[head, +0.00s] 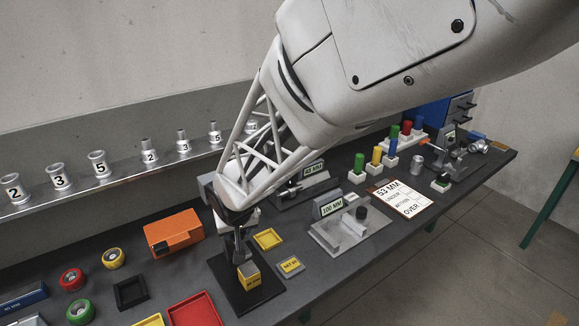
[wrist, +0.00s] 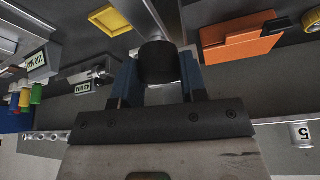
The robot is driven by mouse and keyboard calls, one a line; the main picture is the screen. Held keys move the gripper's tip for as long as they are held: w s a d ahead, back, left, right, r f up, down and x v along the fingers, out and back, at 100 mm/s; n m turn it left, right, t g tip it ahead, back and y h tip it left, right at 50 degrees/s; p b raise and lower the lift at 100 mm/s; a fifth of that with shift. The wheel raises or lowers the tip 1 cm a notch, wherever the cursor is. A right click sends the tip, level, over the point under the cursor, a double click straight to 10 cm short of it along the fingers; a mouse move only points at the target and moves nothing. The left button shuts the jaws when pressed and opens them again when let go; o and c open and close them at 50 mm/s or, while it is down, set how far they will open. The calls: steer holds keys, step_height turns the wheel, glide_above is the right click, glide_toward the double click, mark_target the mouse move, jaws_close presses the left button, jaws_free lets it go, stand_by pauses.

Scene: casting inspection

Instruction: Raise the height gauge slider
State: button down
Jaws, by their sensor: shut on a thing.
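My gripper (head: 237,222) is low over the bench, above a black base plate (head: 262,293). In the wrist view my gripper (wrist: 158,72) has its two blue-grey fingers closed on a dark round knob (wrist: 157,58). I take this knob to be part of the height gauge slider. A grey metal bar (wrist: 165,18) runs from the knob to the top of the wrist view. A yellow block (head: 248,276) with a label sits on the base plate, just below the metal part under my gripper. Most of the gauge is hidden behind my gripper and wrist.
An orange box (head: 173,232) stands left of the gauge. A yellow tray (head: 267,239) and small yellow label (head: 290,266) lie to the right. The 100 MM fixture (head: 338,228) and a 53 MM card (head: 401,199) are farther right. Red tray (head: 195,311) lies in front.

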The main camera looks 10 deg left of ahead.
steer(key=c, duration=0.7)
jaws_free()
steer(key=shift+o, duration=0.2)
steer(key=shift+r, duration=0.1)
steer(key=v, duration=0.7)
steer(key=shift+r, duration=0.25)
steer(key=shift+s+d, duration=0.1)
steer(key=shift+s, duration=0.05)
